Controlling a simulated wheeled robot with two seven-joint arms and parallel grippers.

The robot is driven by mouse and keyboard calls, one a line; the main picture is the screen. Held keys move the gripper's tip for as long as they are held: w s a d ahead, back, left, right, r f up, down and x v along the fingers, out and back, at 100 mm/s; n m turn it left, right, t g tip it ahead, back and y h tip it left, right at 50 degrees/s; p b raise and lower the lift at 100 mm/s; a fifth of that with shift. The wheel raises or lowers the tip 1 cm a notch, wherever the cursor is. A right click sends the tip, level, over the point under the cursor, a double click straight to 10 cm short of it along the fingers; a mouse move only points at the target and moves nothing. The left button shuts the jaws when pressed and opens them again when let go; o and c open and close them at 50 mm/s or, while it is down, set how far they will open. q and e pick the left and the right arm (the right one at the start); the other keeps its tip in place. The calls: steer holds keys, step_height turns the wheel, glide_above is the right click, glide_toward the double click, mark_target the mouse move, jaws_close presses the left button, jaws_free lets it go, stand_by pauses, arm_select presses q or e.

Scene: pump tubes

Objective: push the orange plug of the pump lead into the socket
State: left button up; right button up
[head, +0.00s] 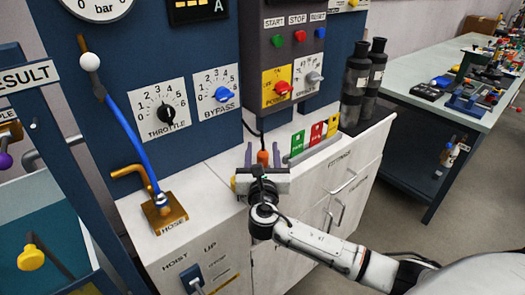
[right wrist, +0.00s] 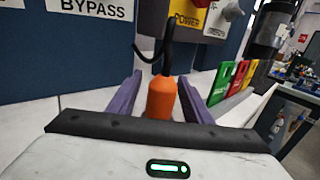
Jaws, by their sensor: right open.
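The orange plug (head: 263,157) stands upright on the white cabinet top, below the grey control panel. Its black lead (head: 259,133) rises from its top and bends up to the panel. My right gripper (head: 262,152) is open, with one finger on each side of the plug. In the right wrist view the purple fingers (right wrist: 161,80) flank the plug (right wrist: 161,99), with a gap visible on both sides. The plug's lower end is hidden behind my gripper's body. I cannot make out the socket in either view. My left gripper is not in view.
Green, red and yellow cards (head: 316,134) stand in a rack just right of the plug. Dark cylinders (head: 357,82) stand further right. A blue hose (head: 131,135) runs to a brass fitting at left. The panel with knobs rises behind.

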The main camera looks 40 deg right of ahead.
steer(key=v, duration=1)
steer(key=shift+s+a, duration=0.15)
